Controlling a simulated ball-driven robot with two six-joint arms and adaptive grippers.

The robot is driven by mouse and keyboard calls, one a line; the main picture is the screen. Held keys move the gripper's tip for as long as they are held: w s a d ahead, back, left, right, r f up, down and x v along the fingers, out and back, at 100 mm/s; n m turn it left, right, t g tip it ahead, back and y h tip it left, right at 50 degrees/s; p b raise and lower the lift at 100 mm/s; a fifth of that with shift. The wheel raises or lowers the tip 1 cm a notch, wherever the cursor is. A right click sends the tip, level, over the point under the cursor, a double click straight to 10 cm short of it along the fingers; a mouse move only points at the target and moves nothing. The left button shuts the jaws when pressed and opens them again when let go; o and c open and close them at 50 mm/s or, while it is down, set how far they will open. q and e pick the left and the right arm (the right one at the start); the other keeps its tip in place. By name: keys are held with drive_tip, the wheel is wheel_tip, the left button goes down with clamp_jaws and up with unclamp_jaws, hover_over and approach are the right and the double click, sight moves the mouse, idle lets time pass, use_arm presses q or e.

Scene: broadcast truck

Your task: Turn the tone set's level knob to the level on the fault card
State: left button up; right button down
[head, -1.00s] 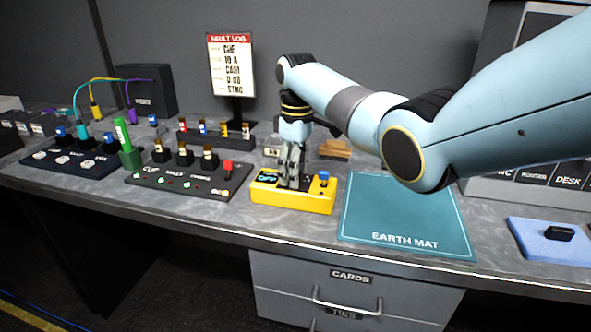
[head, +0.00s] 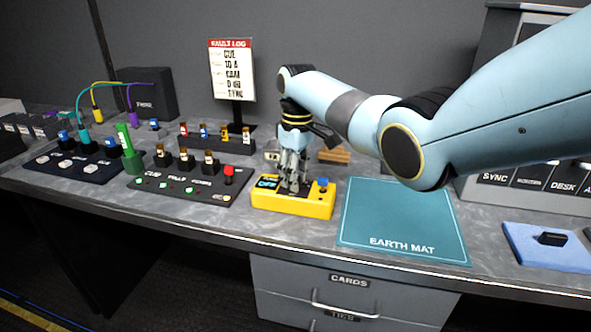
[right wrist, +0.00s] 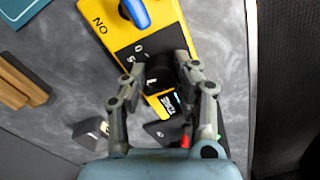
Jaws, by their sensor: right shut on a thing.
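The tone set (head: 318,208) is a yellow box on the bench, with a small lit display (head: 266,182) at its left end. The display seems to read OFF in the head view. Its black level knob (right wrist: 158,76) shows in the right wrist view beside a printed scale. My right gripper (head: 293,186) points down over the box, its fingers (right wrist: 158,72) shut on the knob from both sides. The fingers hide most of the knob in the head view. The fault log card (head: 232,72) stands upright behind; its small level text is unclear. My left gripper is out of view.
A blue switch (head: 322,185) sits on the right of the tone set. The teal earth mat (head: 400,215) lies to the right, clear. A dark panel with a red-topped lever (head: 228,175) and a green handle (head: 128,148) stand to the left. Wooden blocks (head: 335,156) lie behind.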

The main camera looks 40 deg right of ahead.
drive_tip(key=m+p, duration=0.2)
drive_tip(key=m, duration=0.1)
drive_tip(key=shift+r, duration=0.2)
drive_tip(key=m+p, duration=0.2)
drive_tip(key=shift+m, duration=0.3)
drive_tip(key=m+p, duration=0.1)
drive_tip(key=m, duration=0.2)
drive_tip(key=shift+f+p, duration=0.1)
drive_tip(key=shift+p, duration=0.2)
drive_tip(key=shift+m+p, duration=0.45)
drive_tip(key=shift+m, duration=0.95)
drive_tip(key=shift+f+m, duration=0.1)
drive_tip(key=shift+m, duration=0.2)
drive_tip(key=c, duration=1)
unclamp_jaws()
wheel_tip(320, 180, up, 12)
drive_tip(key=shift+s+d, duration=0.2)
drive_tip(key=shift+d, duration=0.05)
